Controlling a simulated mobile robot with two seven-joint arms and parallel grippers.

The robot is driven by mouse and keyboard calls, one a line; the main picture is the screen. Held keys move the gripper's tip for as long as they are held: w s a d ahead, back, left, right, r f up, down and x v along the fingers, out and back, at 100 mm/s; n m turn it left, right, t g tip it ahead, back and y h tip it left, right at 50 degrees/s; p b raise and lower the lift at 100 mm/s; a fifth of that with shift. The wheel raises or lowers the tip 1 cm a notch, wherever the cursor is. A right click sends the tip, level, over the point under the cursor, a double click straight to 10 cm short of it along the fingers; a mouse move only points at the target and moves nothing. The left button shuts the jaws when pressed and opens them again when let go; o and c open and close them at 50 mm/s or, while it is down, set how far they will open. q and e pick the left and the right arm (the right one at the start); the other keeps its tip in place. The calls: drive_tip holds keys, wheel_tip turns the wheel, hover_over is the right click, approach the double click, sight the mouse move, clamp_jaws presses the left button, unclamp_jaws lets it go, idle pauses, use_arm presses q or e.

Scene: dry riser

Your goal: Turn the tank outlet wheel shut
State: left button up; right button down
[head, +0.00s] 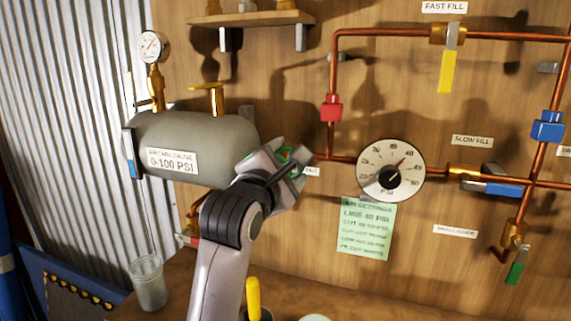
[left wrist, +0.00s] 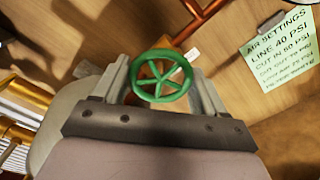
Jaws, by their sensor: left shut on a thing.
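The green spoked tank outlet wheel (left wrist: 161,78) sits between the two fingers of my left gripper (left wrist: 160,84) in the left wrist view. The left gripper is shut on the wheel, with a finger on each side of its rim. In the head view my left gripper (head: 288,162) is at the copper pipe right of the grey tank (head: 225,135), and it hides most of the wheel. A small white tag (head: 311,171) is just right of the gripper. My right gripper is not in view.
A large dial gauge (head: 390,170) and a green settings note (head: 366,229) are right of the gripper. A red fitting (head: 331,109) is above it. A glass jar (head: 149,283) stands at lower left. A yellow-handled lever (head: 447,70) hangs at upper right.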

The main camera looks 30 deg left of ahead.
use_arm(q)
drive_tip(key=shift+m, duration=3.4)
drive_tip(key=o, duration=1)
drive_tip(key=shift+c, duration=0.2)
